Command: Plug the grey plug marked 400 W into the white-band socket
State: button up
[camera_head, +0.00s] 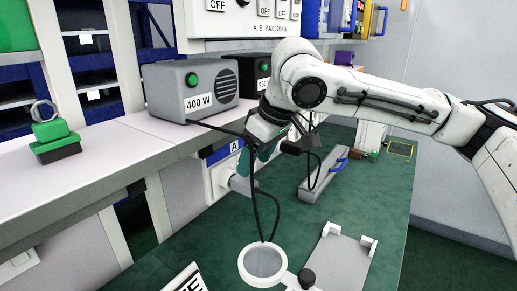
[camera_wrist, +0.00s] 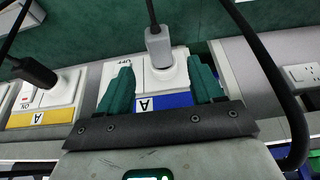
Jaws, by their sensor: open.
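The grey plug (camera_wrist: 158,48) has a dark cord and sits at the round white socket (camera_wrist: 165,75) of the blue-band unit marked A (camera_wrist: 165,101). Whether it is fully seated I cannot tell. My gripper (camera_wrist: 162,88) is open, its green fingers on either side of that unit's front, with the plug between and beyond them. In the head view my gripper (camera_head: 262,150) is beside the blue A label (camera_head: 225,152) under the bench edge. The grey box marked 400 W (camera_head: 190,88) stands on the bench. I cannot make out a white-band socket.
A black plug (camera_wrist: 35,72) sits at the yellow-band unit (camera_wrist: 40,118). A thick black cable (camera_wrist: 262,60) curves past my gripper's right. A white ring (camera_head: 246,262) and grey tray (camera_head: 338,262) lie on the green surface. A black box (camera_head: 250,72) stands behind the grey one.

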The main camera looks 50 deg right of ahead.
aim_at(246, 180)
jog(key=x, duration=0.7)
jog(key=shift+w+f+b, duration=0.1)
jog(key=shift+b, duration=0.25)
jog(key=c, duration=1.2)
